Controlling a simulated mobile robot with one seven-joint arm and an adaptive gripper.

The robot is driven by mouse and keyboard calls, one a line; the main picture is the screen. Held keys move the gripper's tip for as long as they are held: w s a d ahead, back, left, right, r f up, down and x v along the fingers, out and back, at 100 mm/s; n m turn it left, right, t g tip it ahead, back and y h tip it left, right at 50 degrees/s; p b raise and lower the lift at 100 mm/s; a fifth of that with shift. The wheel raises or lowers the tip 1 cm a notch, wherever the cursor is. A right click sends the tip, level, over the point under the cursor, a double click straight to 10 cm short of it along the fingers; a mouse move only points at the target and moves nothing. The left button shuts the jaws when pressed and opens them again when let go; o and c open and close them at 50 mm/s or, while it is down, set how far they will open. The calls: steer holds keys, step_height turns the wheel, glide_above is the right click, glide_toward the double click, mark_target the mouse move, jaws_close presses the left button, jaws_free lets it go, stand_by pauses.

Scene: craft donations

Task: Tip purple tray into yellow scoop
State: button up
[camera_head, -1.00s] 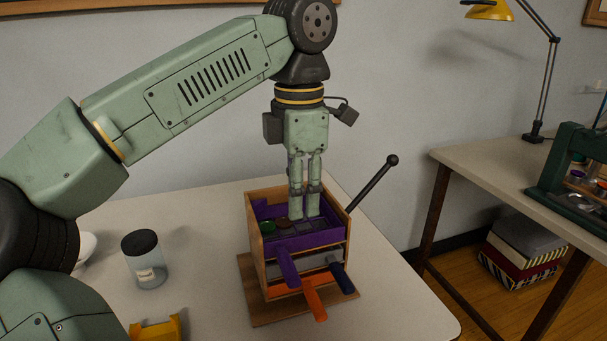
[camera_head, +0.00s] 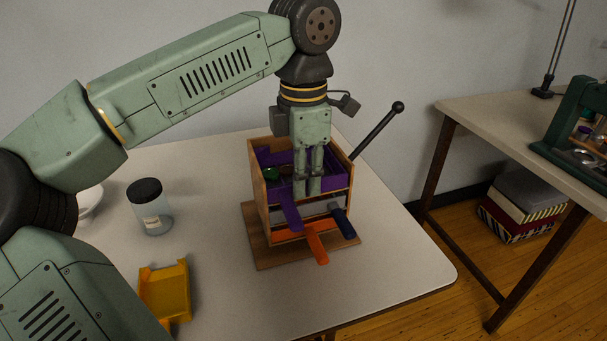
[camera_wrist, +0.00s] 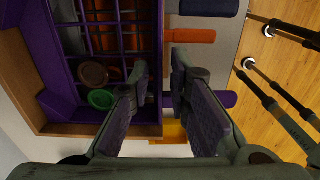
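The purple tray (camera_head: 267,158) sits level in the top of a wooden rack, its purple handle (camera_head: 291,209) sticking out at the front. In the wrist view, a green round piece (camera_wrist: 101,99) and a brown one (camera_wrist: 93,74) lie in the tray (camera_wrist: 68,72), whose floor is a grid with openings. My gripper (camera_head: 308,191) points down at the tray's front wall, right of the handle in the head view. In the wrist view its fingers (camera_wrist: 160,75) stand apart, one each side of that wall; contact is unclear. The yellow scoop (camera_head: 165,291) lies on the table at front left.
The wooden rack (camera_head: 259,200) stands on a board (camera_head: 262,253) and holds an orange handle (camera_head: 317,245) and a navy handle (camera_head: 345,225) below. A black lever (camera_head: 378,130) rises at its right. A lidded jar (camera_head: 150,207) and a white bowl (camera_head: 90,203) stand left.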

jaws_close()
steer(key=shift+r, duration=0.25)
stand_by(0.7)
steer(key=shift+s, duration=0.1)
steer(key=s+d, duration=0.2)
steer(key=s, duration=0.6)
steer(key=s+d+b, duration=0.1)
steer(key=s+d, duration=0.2)
steer(key=s, duration=0.5)
steer(key=shift+d, duration=0.15)
stand_by(1.5)
stand_by(0.6)
